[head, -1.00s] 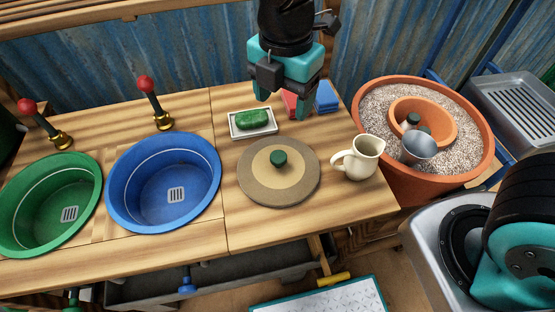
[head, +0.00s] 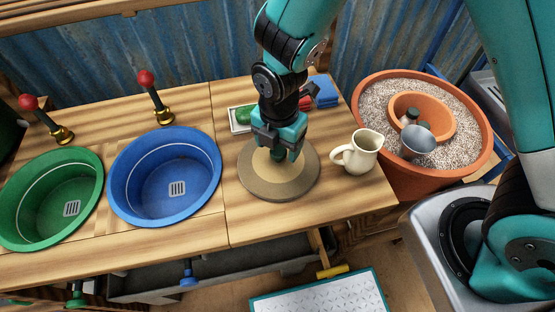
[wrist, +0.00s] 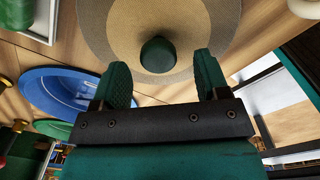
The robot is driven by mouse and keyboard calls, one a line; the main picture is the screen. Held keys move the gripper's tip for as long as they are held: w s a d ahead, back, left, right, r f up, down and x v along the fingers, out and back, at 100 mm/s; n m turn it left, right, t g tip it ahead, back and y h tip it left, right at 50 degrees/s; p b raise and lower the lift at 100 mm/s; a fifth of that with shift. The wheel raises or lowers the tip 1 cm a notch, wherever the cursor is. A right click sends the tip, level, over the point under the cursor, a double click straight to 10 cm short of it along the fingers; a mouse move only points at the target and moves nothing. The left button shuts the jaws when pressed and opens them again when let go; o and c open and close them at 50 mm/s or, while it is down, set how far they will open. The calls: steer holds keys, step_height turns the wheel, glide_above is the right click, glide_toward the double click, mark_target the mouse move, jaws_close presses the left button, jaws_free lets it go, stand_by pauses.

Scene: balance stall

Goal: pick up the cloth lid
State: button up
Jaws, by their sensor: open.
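The cloth lid (head: 262,190) is a round, flat, tan disc with a paler centre and a dark green knob. It lies on the wooden counter, right of the blue basin. My gripper (head: 277,157) is over its middle, pointing down, and partly hides the knob. In the wrist view the green knob (wrist: 158,55) shows just beyond and between my two open fingertips (wrist: 162,65), with no finger seen touching it. The lid's disc (wrist: 112,28) spreads around the knob there. Whatever may be under the lid is hidden.
A cream jug (head: 358,153) stands close on the lid's right. A white dish (head: 237,127) with a green bar is behind, partly hidden by my arm. Blue (head: 165,180) and green (head: 50,195) basins lie left. A terracotta pot (head: 440,175) stands right.

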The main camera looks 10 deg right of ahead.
steer(key=shift+f, duration=1.4)
steer(key=c, duration=1.1)
steer(key=shift+o, duration=0.2)
steer(key=shift+w+r, duration=0.1)
